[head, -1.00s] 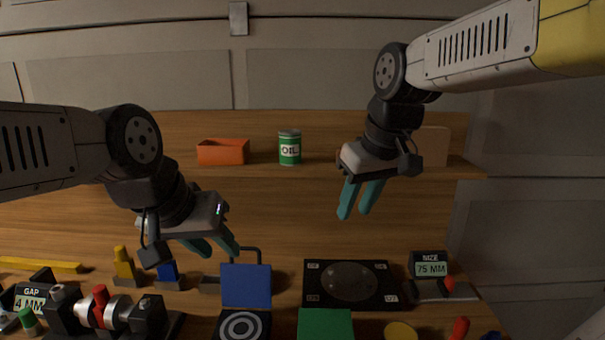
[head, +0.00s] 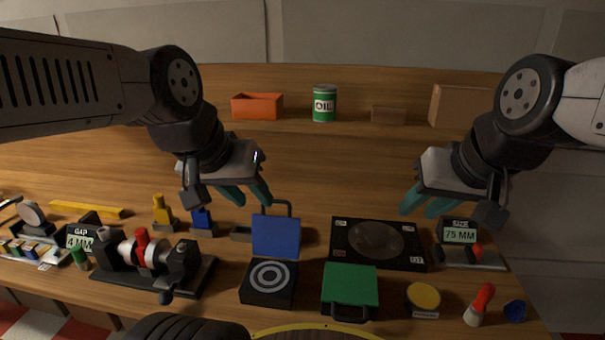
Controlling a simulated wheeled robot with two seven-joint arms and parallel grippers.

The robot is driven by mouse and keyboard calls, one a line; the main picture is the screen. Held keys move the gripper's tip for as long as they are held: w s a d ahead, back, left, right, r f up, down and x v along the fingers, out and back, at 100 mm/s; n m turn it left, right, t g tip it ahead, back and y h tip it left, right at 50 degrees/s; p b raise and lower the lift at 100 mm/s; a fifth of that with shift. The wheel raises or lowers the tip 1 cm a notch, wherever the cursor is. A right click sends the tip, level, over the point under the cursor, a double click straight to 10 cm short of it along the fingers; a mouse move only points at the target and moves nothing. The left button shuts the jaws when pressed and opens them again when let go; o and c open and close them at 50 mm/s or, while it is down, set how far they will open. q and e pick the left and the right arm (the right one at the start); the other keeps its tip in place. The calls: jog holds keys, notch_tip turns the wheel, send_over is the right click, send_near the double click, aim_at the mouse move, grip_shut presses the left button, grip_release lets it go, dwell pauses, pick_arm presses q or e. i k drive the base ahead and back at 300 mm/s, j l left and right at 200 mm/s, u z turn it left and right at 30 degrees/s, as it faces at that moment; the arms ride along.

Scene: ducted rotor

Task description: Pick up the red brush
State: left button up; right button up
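The red brush (head: 480,303) stands slightly tilted near the front right of the bench, with a red handle on top and a pale lower end. My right gripper (head: 428,207) is above and behind it, over the right edge of the black plate, with its teal fingers apart and nothing seen between them. My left gripper (head: 248,196) is above the blue box, well to the left of the brush. Its teal fingers show a gap and hold nothing that I can see.
Beside the brush are a yellow-topped tin (head: 423,298) and a blue cup-like piece (head: 515,311). Behind it is the size gauge (head: 459,236) with a red knob. A green case (head: 350,287), black plate (head: 376,243) and blue box (head: 276,236) fill the middle.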

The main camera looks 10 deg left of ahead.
aim_at(474, 316)
jog(key=l+z, duration=0.15)
jog(key=z, duration=0.2)
jog(key=k+l+z, duration=0.1)
jog(key=z, duration=0.25)
jog(key=l+z, duration=0.35)
jog(key=j, duration=0.1)
